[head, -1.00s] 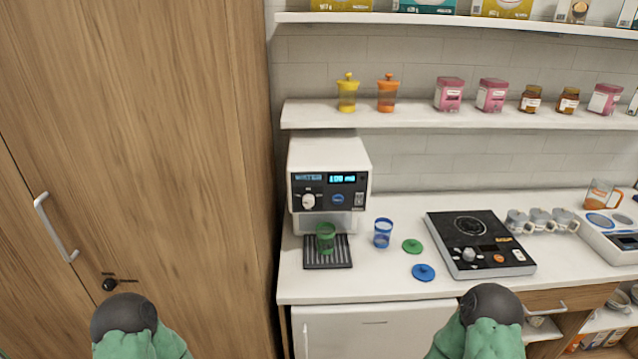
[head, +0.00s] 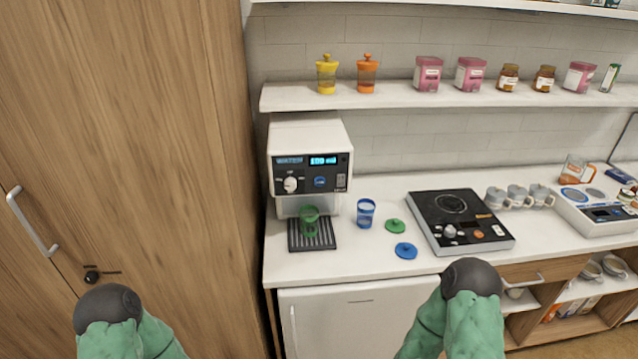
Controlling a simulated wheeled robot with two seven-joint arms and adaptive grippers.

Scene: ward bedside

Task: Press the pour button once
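The white water dispenser (head: 310,137) stands at the left end of the counter. Its dark front panel has a lit display reading about 100 ml, a white knob (head: 290,185) and a blue oval button (head: 320,182), which may be the pour button; its label is too small to read. A green cup (head: 310,221) stands on the black drip tray (head: 297,246) under the spout.
A blue cup (head: 366,213), a green lid (head: 395,226) and a blue lid (head: 405,251) lie right of the dispenser. A black hotplate (head: 460,222) stands farther right. A tall wooden cabinet (head: 120,130) borders the left. The counter's front strip is clear.

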